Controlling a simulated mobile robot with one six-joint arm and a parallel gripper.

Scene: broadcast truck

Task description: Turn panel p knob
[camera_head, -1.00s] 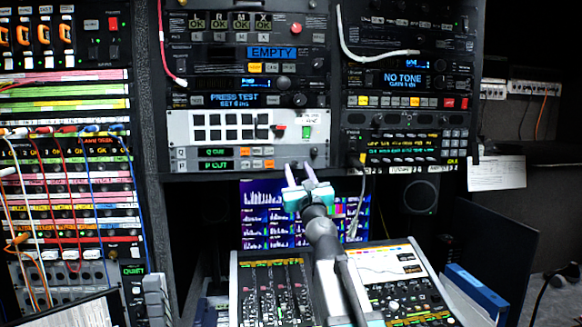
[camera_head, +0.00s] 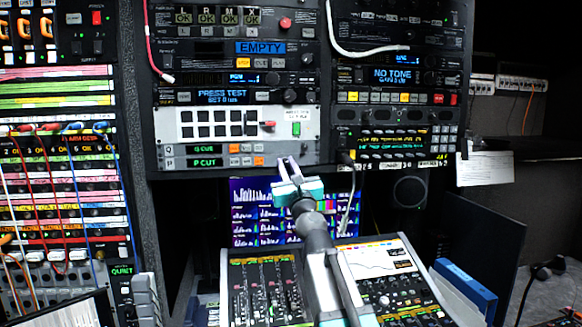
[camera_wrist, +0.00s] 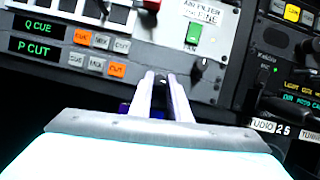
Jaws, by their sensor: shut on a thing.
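The panel with rows Q and P (camera_head: 218,162) spans the bottom of the middle rack. Its P row has a green "P CUT" display, which also shows in the wrist view (camera_wrist: 42,52), with small grey and orange buttons to its right. My gripper (camera_head: 288,162) reaches up to the right part of this panel, right of the P row buttons. In the wrist view my gripper (camera_wrist: 161,80) has its two pale fingers close together against the panel face, shut on the P knob. The knob is small and mostly hidden between the fingertips, so its pointer angle cannot be told.
A green fan switch (camera_wrist: 194,38) sits above right of my fingers. A dark rack unit (camera_head: 400,145) stands to the right, with a hanging cable (camera_head: 348,205) beside my gripper. A lit screen (camera_head: 252,190) and a sloped mixing console (camera_head: 265,285) lie below.

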